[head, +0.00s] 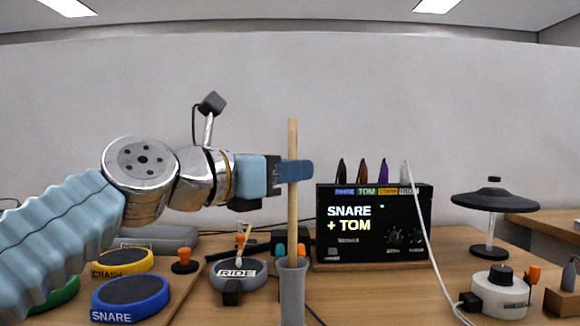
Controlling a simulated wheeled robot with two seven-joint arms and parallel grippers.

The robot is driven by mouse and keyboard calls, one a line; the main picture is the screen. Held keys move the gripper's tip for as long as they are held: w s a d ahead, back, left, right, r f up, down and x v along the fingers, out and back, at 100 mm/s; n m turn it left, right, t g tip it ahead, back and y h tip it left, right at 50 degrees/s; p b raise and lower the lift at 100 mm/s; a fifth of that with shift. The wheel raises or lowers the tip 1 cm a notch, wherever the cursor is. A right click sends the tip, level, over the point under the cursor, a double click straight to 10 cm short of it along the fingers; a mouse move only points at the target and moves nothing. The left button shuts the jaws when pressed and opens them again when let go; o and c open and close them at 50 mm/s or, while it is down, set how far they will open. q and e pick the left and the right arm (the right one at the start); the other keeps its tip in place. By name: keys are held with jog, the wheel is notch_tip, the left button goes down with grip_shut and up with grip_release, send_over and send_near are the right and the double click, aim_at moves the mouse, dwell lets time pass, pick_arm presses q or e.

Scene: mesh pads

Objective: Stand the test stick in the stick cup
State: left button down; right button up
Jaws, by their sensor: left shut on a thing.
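The test stick (292,222) is a long, light wooden stick, held upright. My left gripper (293,172) is shut on its upper part. The stick cup (292,291) is a tall grey cup standing at the front middle of the table. The stick's lower end meets the cup's mouth in the picture and its tip is hidden, apparently inside the cup; I cannot tell how deep it is. My right gripper is not in view.
A black module (374,225) reading "SNARE + TOM" stands behind, right of the cup. Blue snare (131,296), yellow crash (122,262) and grey ride (238,273) pads lie to the left. A black cymbal-like disc (495,201) on a stand and a white round device (500,293) are at right.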

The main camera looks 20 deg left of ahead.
pick_arm(q)
jog(key=shift+f, duration=0.2)
jog(key=c, duration=1)
grip_release()
jog(key=shift+s, duration=0.1)
jog(key=b+v, duration=0.1)
jog(key=v, duration=1.2)
jog(key=shift+s+a+f, duration=0.1)
jog(key=shift+s+a, duration=0.15)
